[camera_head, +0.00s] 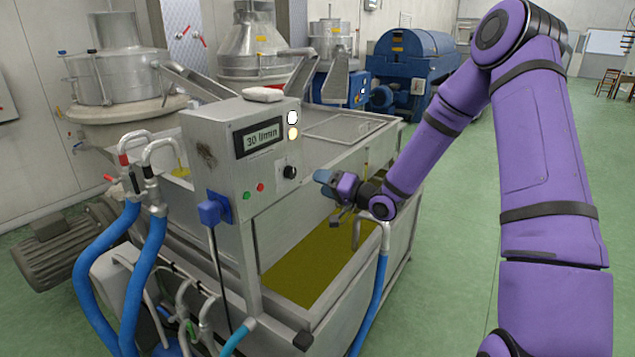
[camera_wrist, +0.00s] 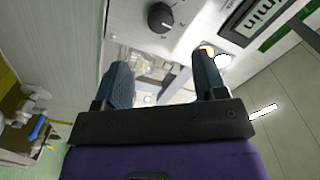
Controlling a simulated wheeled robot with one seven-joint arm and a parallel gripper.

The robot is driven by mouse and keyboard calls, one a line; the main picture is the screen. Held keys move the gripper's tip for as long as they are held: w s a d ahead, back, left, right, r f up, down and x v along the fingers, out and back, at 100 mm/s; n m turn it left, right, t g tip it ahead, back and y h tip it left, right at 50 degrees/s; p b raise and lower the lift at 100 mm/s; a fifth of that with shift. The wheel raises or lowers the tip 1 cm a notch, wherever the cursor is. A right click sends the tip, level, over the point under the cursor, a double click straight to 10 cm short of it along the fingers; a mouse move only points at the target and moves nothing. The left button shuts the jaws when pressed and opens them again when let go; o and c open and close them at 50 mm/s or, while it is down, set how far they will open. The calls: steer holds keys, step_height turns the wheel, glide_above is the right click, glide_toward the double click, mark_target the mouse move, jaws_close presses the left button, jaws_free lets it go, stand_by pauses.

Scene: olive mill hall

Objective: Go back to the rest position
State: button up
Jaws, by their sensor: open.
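My gripper (camera_head: 328,183) is at the end of my purple arm, in the middle of the head view. It is in front of the right side of the steel control box (camera_head: 215,150) and above the machine's open tank of yellow-green liquid (camera_head: 310,265). In the wrist view my gripper (camera_wrist: 165,85) shows two dark fingers standing apart, with nothing between them. The black knob (camera_wrist: 162,17) and the display (camera_wrist: 255,20) of the control box appear beyond the fingertips. The fingers look apart from the box.
Blue hoses (camera_head: 150,270) run down the machine's left front, and another blue hose (camera_head: 370,300) hangs at its right. A blue plug (camera_head: 212,210) sits on the box. A blue machine (camera_head: 412,65) stands behind. Green floor (camera_head: 445,270) is free to the right.

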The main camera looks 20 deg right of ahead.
steer(key=shift+r, duration=0.1)
stand_by(0.4)
steer(key=s+d+r+n+g+h, duration=0.3)
steer(key=s+r+g+h, duration=0.1)
steer(key=s+r+h, duration=0.85)
steer(key=s+a+r+g+y, duration=0.1)
steer(key=s+r, duration=0.3)
steer(key=s, duration=1)
steer(key=s+a+r+n+g+y, duration=0.1)
steer(key=s+r+g, duration=0.3)
steer(key=s, duration=0.9)
steer(key=shift+s, duration=0.4)
